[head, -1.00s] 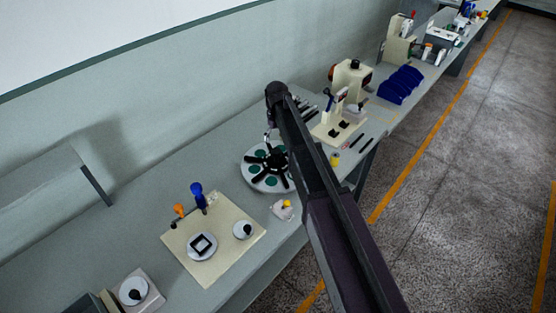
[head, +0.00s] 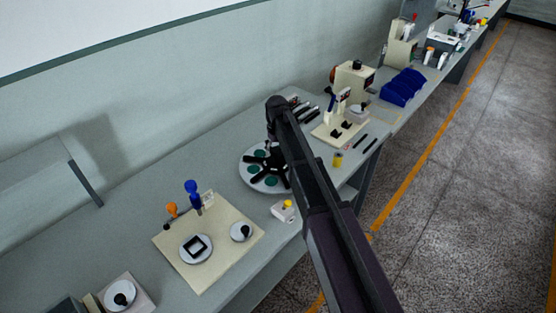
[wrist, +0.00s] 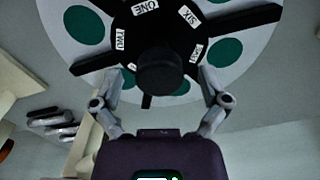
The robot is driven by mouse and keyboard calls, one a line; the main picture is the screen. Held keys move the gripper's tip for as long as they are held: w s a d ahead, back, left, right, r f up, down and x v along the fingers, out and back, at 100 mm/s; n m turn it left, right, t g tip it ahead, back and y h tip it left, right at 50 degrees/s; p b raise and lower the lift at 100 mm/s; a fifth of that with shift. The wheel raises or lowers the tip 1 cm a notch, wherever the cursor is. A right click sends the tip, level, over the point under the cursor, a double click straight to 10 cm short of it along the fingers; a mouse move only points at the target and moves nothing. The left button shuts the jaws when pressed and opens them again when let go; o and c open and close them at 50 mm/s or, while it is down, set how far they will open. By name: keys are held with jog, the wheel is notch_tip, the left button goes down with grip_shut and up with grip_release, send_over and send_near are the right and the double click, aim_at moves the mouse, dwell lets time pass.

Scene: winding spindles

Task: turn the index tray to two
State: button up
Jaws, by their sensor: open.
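The index tray (head: 247,175) is a round pale disc with green circles and a black spoked hub, on the bench. In the wrist view the tray (wrist: 55,12) shows large green spots, and its hub carries white labels. ONE, TWO and SIX are readable, with TWO at the hub's left; other labels are partly hidden or unreadable. A round black knob (wrist: 160,72) stands at the hub's centre. My gripper (wrist: 160,78) is open, with one finger on each side of the knob and gaps visible. In the head view my arm hides the gripper and part of the tray.
A cream board (head: 215,262) with blue and orange handles lies left of the tray. A small white block with a yellow top (head: 284,210) sits near the front edge. A cream press-like fixture (head: 338,125) and blue bins (head: 402,87) stand farther right.

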jog(key=shift+f+b, duration=1.05)
jog(key=shift+f, duration=0.3)
grip_shut()
jog(key=shift+s+d, duration=0.1)
jog(key=shift+d, duration=0.1)
